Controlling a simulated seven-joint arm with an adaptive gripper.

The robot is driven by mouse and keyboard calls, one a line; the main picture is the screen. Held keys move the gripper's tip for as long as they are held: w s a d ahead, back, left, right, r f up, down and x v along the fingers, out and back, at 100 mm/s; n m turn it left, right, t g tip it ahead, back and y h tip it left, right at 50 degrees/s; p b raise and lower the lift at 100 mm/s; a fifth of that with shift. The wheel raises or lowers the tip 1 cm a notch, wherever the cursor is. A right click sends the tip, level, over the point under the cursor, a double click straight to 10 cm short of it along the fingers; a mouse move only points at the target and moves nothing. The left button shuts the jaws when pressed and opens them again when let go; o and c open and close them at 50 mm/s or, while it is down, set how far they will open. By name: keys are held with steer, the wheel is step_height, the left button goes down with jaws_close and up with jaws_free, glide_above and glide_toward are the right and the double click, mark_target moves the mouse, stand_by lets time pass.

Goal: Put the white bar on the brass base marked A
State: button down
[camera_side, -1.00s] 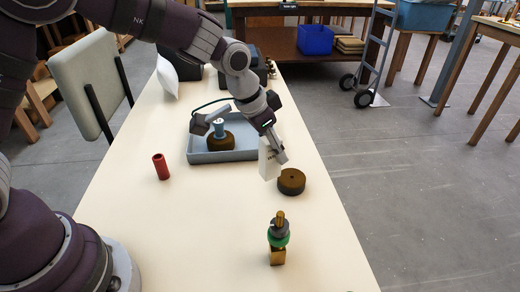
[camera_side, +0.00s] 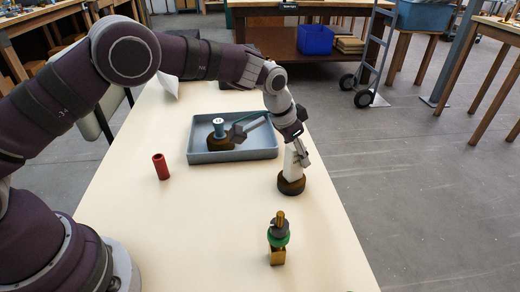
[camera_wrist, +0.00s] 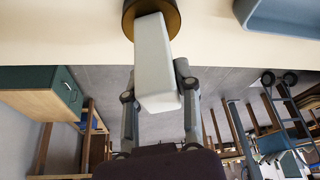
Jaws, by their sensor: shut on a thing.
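My gripper (camera_side: 298,155) is shut on the white bar (camera_side: 291,165), which stands nearly upright, tilted slightly in the side view. The bar's lower end is at the top of a round, dark brass base (camera_side: 291,187) on the table; it appears to touch, but a small gap cannot be ruled out. In the wrist view my gripper (camera_wrist: 158,85) has a finger on each side of the white bar (camera_wrist: 155,62). The bar hides much of the round base (camera_wrist: 128,15) there. I can read no letter on the base.
A blue-grey tray (camera_side: 262,154) holds another round brass base (camera_side: 215,144) with a blue cylinder (camera_side: 218,128) on it. A gold block with a green ring (camera_side: 278,240) stands in front. The table between them is clear.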

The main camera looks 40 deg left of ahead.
steer(key=c, duration=0.8)
jaws_free()
steer(key=shift+r, duration=0.3)
steer(key=s+a+r+n, duration=0.1)
steer(key=s+a+r, duration=0.25)
steer(key=r, duration=0.35)
steer(key=s+a+r, duration=0.2)
steer(key=s+r, duration=0.3)
steer(key=r, duration=0.3)
steer(key=s+a+f+n+t+y, duration=0.1)
steer(key=s+a+n, duration=0.2)
steer(key=s, duration=1.2)
steer(key=a, duration=0.3)
steer(key=shift+s+y, duration=0.25)
steer(key=shift+y, duration=0.15)
